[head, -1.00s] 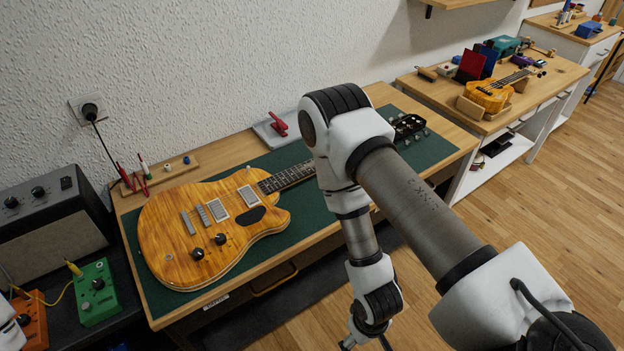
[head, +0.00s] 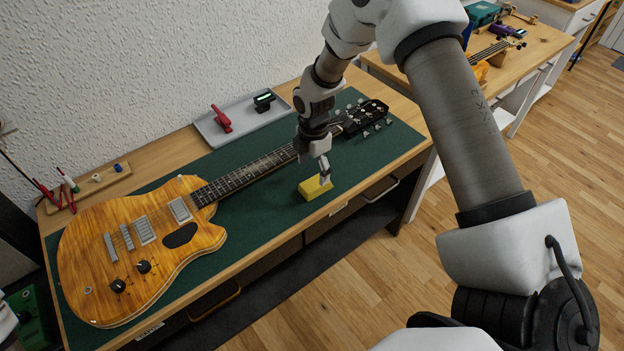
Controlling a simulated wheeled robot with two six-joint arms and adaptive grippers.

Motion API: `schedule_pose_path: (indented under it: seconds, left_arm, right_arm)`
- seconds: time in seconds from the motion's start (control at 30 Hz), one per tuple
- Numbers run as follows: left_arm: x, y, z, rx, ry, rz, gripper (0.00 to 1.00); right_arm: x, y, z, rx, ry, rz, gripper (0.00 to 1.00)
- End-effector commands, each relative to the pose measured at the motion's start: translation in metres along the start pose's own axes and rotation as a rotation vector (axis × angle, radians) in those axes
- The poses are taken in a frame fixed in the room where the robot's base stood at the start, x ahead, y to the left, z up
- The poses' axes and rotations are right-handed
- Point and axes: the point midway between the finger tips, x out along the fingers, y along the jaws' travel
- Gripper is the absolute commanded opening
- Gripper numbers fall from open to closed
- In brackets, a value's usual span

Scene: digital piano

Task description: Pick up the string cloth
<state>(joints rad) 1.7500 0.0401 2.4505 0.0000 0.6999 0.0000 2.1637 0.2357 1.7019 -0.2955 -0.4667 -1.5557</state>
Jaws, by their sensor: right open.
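The string cloth (head: 312,190), seen as a small yellow block-like thing, lies on the green mat near the bench's front edge, below the guitar neck. My right gripper (head: 316,170) points down just above and behind it, with its jaws open. One fingertip overlaps the cloth's far right side in the picture; I cannot tell if it touches. My left gripper is not in view; only a bit of white, likely my left arm, shows at the left edge.
An orange electric guitar (head: 140,248) lies on the green mat (head: 258,218), its neck close behind my right gripper. A grey tray (head: 240,122) holds a red clamp-like tool (head: 221,118) and a small black device (head: 264,101). The mat right of the cloth is clear.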

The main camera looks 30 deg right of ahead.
Motion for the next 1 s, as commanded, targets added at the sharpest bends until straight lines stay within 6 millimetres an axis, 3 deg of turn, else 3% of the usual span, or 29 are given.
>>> schedule_pose_path:
  seconds: [0.3,0.53,0.57,0.73,1.0]
  left_arm:
    - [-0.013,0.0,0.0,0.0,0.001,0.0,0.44]
    - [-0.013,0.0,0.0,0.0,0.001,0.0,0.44]
    - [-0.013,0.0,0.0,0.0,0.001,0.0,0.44]
    - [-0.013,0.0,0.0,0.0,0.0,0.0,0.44]
    - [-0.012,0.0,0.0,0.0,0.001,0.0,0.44]
  right_arm:
    - [0.05,-0.006,-0.003,0.003,-0.001,-0.001,0.81]
    - [0.056,-0.006,-0.004,0.004,0.0,0.001,0.81]
    - [0.056,-0.006,-0.004,0.004,0.0,0.001,0.78]
    - [0.056,-0.006,-0.004,0.004,0.0,0.0,0.17]
    - [0.056,-0.006,-0.004,0.004,0.0,0.0,0.17]
